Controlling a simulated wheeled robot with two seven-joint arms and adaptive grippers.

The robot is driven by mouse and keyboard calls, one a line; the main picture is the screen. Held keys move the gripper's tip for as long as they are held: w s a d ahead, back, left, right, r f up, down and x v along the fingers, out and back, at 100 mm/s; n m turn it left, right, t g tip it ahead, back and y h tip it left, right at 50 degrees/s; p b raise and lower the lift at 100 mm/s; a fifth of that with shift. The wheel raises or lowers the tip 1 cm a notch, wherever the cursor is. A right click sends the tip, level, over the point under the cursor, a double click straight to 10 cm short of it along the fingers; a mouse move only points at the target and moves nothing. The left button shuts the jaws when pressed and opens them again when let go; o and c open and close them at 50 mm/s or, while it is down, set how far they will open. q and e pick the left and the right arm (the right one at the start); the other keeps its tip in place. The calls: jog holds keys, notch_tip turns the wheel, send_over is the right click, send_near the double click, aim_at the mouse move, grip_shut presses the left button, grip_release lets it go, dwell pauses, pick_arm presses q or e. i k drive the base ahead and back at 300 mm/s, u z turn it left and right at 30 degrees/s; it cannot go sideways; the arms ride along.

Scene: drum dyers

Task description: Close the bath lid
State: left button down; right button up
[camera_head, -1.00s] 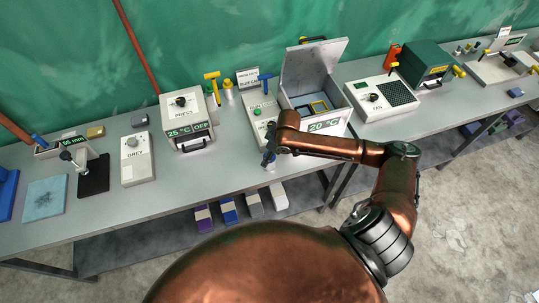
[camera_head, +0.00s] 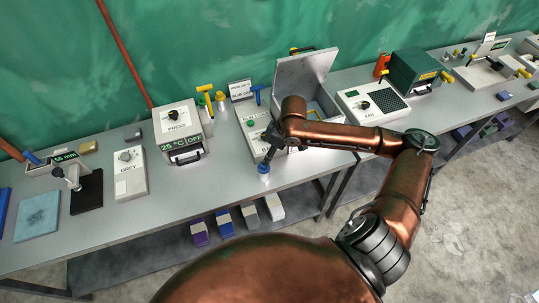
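The bath (camera_head: 334,108) stands on the bench with its grey lid (camera_head: 303,78) open, tilted up and back. Part of the yellow-edged inside shows. My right arm, coming in from the right, crosses in front of the bath and hides most of its front. My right gripper (camera_head: 266,156) points down near the bench's front edge, in front and to the left of the bath and apart from the lid. A small blue piece shows at its tip; whether it is held, and whether the fingers are open, I cannot tell. My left gripper is out of view.
A control box with a green button (camera_head: 252,122) stands left of the bath, with the press (camera_head: 180,128) further left. The fan unit (camera_head: 372,103) stands close on the right. A blue T-handle (camera_head: 257,92) rises behind. Bare bench (camera_head: 220,172) lies left of my gripper.

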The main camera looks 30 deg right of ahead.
aim_at(292, 72)
jog(key=z, duration=1.35)
